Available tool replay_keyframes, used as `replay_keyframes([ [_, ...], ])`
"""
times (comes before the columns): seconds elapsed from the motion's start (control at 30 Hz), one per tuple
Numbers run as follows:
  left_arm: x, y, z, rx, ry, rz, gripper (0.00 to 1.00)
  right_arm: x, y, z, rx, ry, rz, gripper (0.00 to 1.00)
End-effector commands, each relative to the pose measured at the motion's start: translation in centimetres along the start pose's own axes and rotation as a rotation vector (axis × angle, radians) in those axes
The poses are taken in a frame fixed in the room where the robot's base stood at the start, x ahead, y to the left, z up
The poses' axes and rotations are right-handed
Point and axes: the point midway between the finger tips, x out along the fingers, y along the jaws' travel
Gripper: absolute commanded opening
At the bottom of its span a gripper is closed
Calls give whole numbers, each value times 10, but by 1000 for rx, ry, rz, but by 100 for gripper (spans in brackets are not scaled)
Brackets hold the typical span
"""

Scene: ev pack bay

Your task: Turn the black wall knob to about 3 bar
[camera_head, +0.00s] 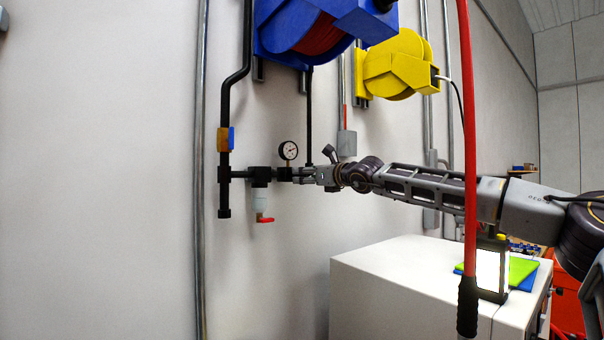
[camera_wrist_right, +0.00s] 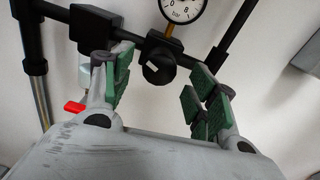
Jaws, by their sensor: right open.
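The black wall knob (camera_wrist_right: 158,70) is in the right wrist view, under the pressure gauge (camera_wrist_right: 183,8), with a short white mark on its face. In the head view the gauge (camera_head: 288,150) stands above the black pipe. Its needle is too small to read surely, and the wrist view cuts off its top. My right gripper (camera_head: 304,174) is at the pipe just below and right of the gauge. Its green-padded fingers (camera_wrist_right: 162,82) are apart, one on each side of the knob in the picture, with nothing between the pads. I cannot tell whether they touch it. My left gripper is not in view.
A black filter unit with a clear bowl (camera_head: 260,198) and a red-handled valve (camera_head: 265,219) hangs left of the knob. Blue (camera_head: 300,28) and yellow (camera_head: 396,66) reels are above. A red hose (camera_head: 468,150) hangs before my right arm. A white cabinet (camera_head: 400,285) stands below.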

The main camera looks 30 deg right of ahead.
Motion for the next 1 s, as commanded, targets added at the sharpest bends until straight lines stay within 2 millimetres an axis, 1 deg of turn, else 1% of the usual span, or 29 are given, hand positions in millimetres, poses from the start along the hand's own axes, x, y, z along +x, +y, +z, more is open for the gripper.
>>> replay_keyframes([
  [0.3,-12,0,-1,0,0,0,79,20,0,1,0,1,0,58],
  [0.5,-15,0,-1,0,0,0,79,28,0,1,1,1,0,58],
  [0.93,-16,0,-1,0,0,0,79,30,0,0,1,0,1,58],
  [1.0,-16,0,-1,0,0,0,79,30,0,0,1,0,1,49],
])
